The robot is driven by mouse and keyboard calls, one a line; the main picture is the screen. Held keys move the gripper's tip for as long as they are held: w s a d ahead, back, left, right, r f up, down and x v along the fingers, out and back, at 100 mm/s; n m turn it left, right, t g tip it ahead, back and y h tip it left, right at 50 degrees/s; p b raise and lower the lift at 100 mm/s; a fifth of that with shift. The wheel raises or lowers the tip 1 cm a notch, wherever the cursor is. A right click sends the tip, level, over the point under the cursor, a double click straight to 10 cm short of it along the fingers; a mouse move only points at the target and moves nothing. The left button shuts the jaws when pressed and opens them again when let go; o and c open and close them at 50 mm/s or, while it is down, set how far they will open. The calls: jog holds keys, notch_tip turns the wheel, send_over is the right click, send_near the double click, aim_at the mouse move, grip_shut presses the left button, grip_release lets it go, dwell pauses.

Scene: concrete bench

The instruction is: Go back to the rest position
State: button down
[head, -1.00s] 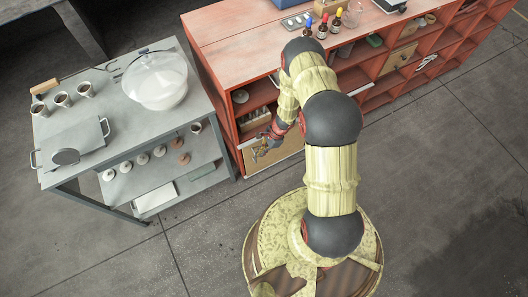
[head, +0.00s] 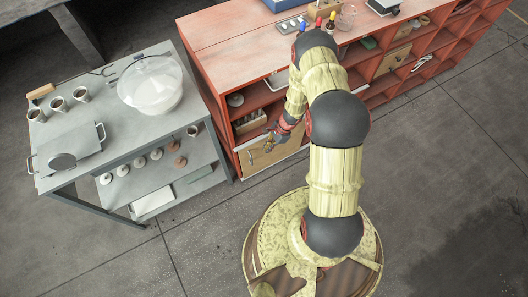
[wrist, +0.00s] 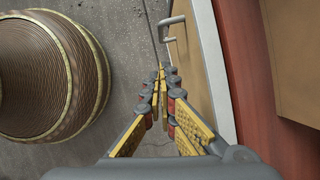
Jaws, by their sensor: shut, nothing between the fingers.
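My gripper (head: 269,146) hangs in front of the red shelf unit (head: 215,50), near a light wooden drawer front (head: 282,152) at its lower left. In the wrist view my gripper (wrist: 161,80) has its yellow-padded fingertips together with nothing between them. The drawer front (wrist: 192,50) with its metal handle (wrist: 171,20) lies just right of the fingertips there. I cannot tell whether the fingers touch it. My arm reaches up and over from my round base and hides part of the shelf unit.
A grey metal table (head: 95,135) stands at left, with a glass bowl (head: 150,85), cups (head: 58,104) and a tray (head: 70,148). Small bottles (head: 331,21) and a glass jar (head: 347,17) stand on the shelf unit. The concrete floor (head: 440,200) at right is clear.

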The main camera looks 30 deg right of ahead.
jog(key=p+v, duration=0.1)
jog(key=v, duration=0.5)
jog(key=shift+p, duration=0.4)
jog(key=shift+s+d, duration=0.1)
jog(key=s+a+r+n+g+y, duration=0.1)
jog(key=s+a+n, duration=0.15)
jog(key=s, duration=0.25)
jog(key=s+a+r+n+t+h, duration=0.1)
jog(key=s+a+r+n+t, duration=0.1)
jog(key=r, duration=1.7)
jog(key=s+a+r+n+t+h, duration=0.2)
jog(key=s+a+r+n, duration=0.2)
jog(key=r, duration=1.6)
jog(key=s+a+r+n+t+h, duration=0.1)
jog(key=s+r+n, duration=0.6)
jog(key=r, duration=1.3)
jog(key=a+n+h, duration=0.1)
jog(key=a+n, duration=0.1)
jog(key=n, duration=0.2)
jog(key=shift+s+t, duration=0.2)
jog(key=shift+t, duration=0.2)
